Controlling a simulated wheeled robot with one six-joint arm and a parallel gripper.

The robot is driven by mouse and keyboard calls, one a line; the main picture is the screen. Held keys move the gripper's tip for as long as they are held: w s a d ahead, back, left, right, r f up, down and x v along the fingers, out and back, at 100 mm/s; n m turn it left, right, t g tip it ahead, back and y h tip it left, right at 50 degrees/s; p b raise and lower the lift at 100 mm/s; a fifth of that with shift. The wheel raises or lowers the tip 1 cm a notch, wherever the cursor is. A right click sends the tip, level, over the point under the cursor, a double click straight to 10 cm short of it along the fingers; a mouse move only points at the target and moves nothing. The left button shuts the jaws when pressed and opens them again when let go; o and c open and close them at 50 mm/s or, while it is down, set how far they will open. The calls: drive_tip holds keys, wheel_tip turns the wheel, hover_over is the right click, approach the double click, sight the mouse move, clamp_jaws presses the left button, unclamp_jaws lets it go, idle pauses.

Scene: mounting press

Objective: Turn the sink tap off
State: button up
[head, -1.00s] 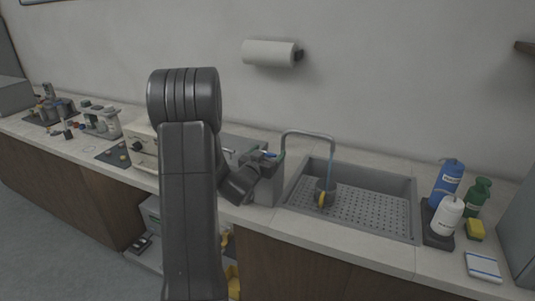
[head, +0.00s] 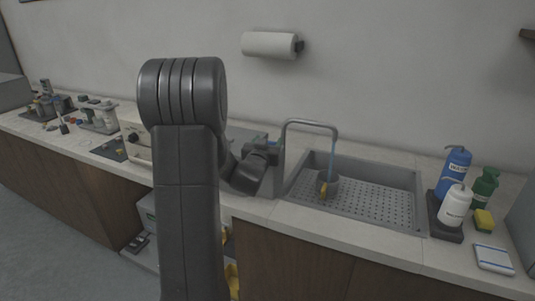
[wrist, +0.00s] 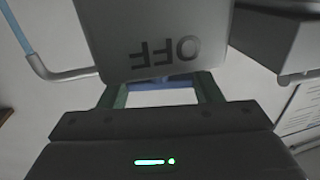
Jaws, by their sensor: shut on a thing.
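The sink tap's bent grey spout (head: 310,123) rises behind the sink, and a blue stream of water (head: 332,153) falls from it. The stream ends at a grey mug (head: 332,186) with a yellow handle. My gripper (head: 268,146) is left of the spout, partly hidden by my arm. In the wrist view, a grey block (wrist: 152,38) marked "OFF", upside down, covers much of the space before my gripper (wrist: 162,94). The green fingers are shut on the tap's blue lever (wrist: 160,80), mostly hidden behind the block. The spout also shows there (wrist: 62,73).
The grey sink (head: 375,200) has a perforated floor. Blue (head: 455,170), white (head: 455,207) and green (head: 485,187) bottles and a yellow sponge (head: 484,220) stand to its right. A paper roll (head: 269,44) hangs on the wall.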

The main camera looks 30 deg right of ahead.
drive_tip(key=shift+s+d+f+n+t+y+b, duration=0.15)
drive_tip(key=shift+n+t+y+b, duration=0.6)
drive_tip(key=shift+b, duration=0.65)
drive_tip(key=shift+w+a+f+n+t+y+b, duration=0.15)
drive_tip(key=shift+n+t+y+b, duration=0.3)
drive_tip(key=shift+y+b, duration=0.75)
drive_tip(key=shift+d+r+n+t+y+b, duration=0.15)
drive_tip(key=shift+n+t+y+b, duration=0.1)
drive_tip(key=shift+n+y, duration=0.35)
drive_tip(key=shift+a+r+n+t+y+b, duration=0.1)
drive_tip(key=shift+n+t+y+b, duration=0.15)
drive_tip(key=shift+n+y, duration=0.35)
drive_tip(key=n+y+p, duration=0.1)
drive_tip(key=y+p, duration=0.1)
drive_tip(key=n+y+p, duration=0.1)
drive_tip(key=n+y, duration=0.1)
drive_tip(key=y, duration=0.1)
drive_tip(key=n+y+p, duration=0.1)
drive_tip(key=y+p, duration=0.1)
drive_tip(key=shift+d+r+y+p, duration=0.1)
drive_tip(key=shift+r+y+p, duration=0.2)
drive_tip(key=shift+y+p, duration=0.05)
drive_tip(key=n+y+p, duration=0.2)
drive_tip(key=n+y, duration=0.1)
drive_tip(key=shift+g+y, duration=0.3)
drive_tip(key=shift+y, duration=0.1)
drive_tip(key=shift+f+n+g+y+p, duration=0.15)
drive_tip(key=shift+n+g+y+p, duration=1.25)
drive_tip(key=shift+n+y, duration=0.8)
drive_tip(key=shift+y, duration=0.4)
